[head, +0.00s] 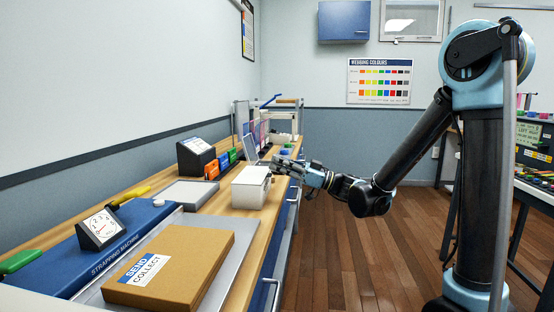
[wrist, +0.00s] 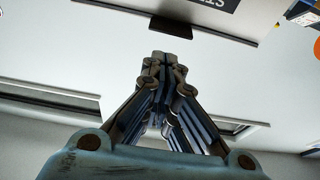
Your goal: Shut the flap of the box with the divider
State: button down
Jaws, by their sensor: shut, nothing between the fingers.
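A white box (head: 250,188) stands on the wooden bench in the head view, its top looking closed. Just behind it, a thin pale panel (head: 250,149) stands up at a tilt, like a raised flap; what it is hinged to is partly hidden. I cannot make out a divider in either box area. My gripper (head: 277,161) reaches in from the right, just behind the white box and to the right of the raised panel. It is shut and empty.
A brown parcel (head: 172,264) lies at the near end of the bench (head: 226,245), beside the blue strapping machine (head: 118,243). A grey slab (head: 187,193), a dark display stand (head: 196,157) and coloured blocks (head: 222,161) crowd the left side. The floor (head: 345,255) right of the bench is open.

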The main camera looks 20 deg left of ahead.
jog(key=shift+d+f, duration=0.2)
jog(key=shift+f, duration=0.65)
jog(key=shift+d+f, duration=0.15)
jog(key=shift+f, duration=0.7)
jog(key=shift+r, duration=2.05)
jog(key=d+f+m+t+h, duration=0.4)
jog(key=d+f+m+h, duration=0.2)
jog(key=d+f, duration=0.85)
jog(key=s+d+f+m+t+h, duration=0.1)
jog(key=s+d+f+m+h, duration=0.2)
jog(key=d, duration=0.8)
jog(key=s+d+f+m+t+h, duration=0.1)
jog(key=s+d+f+m+h, duration=0.3)
jog(key=d, duration=0.8)
jog(key=s+d+f+m+t+h, duration=0.1)
jog(key=s+d+f+m+h, duration=0.2)
jog(key=d, duration=0.9)
notch_tip(320, 180, down, 2)
jog(key=m+h, duration=0.4)
jog(key=h, duration=0.1)
jog(key=shift+s, duration=0.2)
jog(key=shift+f, duration=0.1)
